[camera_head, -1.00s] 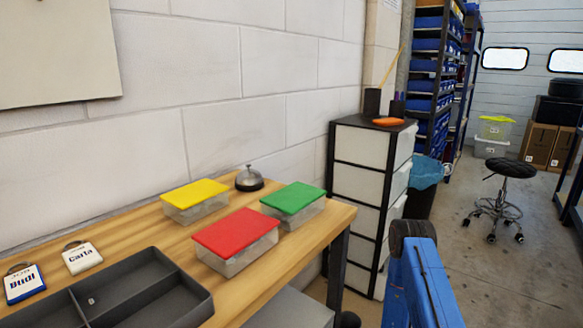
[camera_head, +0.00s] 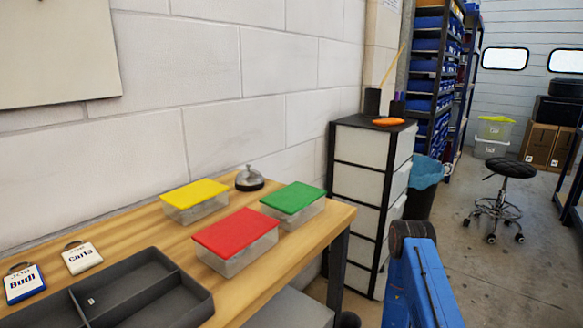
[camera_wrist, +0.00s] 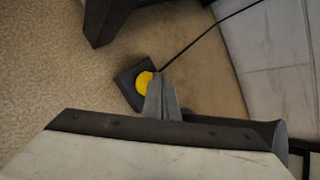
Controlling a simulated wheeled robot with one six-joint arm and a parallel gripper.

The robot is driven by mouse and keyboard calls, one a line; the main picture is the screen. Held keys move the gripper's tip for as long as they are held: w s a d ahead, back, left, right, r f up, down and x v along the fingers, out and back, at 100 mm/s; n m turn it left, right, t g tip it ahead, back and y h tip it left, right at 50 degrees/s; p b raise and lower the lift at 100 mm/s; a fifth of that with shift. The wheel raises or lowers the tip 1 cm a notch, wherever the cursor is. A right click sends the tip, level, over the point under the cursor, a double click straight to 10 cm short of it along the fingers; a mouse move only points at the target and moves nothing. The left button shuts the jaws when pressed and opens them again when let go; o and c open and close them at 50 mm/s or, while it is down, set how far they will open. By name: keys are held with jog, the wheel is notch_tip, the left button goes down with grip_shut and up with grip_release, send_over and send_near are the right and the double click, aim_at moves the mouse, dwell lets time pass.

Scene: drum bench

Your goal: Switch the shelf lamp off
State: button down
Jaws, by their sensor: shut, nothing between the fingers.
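In the wrist view, a dark square box with a round yellow button (camera_wrist: 144,81) sits on a tan surface. A thin black cable (camera_wrist: 205,38) runs from near the box to the upper right. My gripper (camera_wrist: 161,84) is shut and empty. Its grey fingertips overlap the right edge of the yellow button in the picture. I cannot tell whether they touch it. I cannot make out the shelf lamp itself in either view. The head view shows my blue arm at the lower right, but not my gripper.
In the wrist view, a dark block (camera_wrist: 105,20) stands above the box and a pale wall (camera_wrist: 270,65) is at right. In the head view, a wooden bench (camera_head: 140,222) bears lidded boxes, a bell, tags and a dark tray. A drawer unit (camera_head: 365,148) stands beyond it.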

jog(key=shift+f, duration=0.3)
jog(key=shift+f, duration=0.5)
dwell(0.8)
jog(key=shift+r, duration=0.95)
notch_tip(320, 180, up, 6)
dwell(0.7)
jog(key=shift+w+d, duration=0.1)
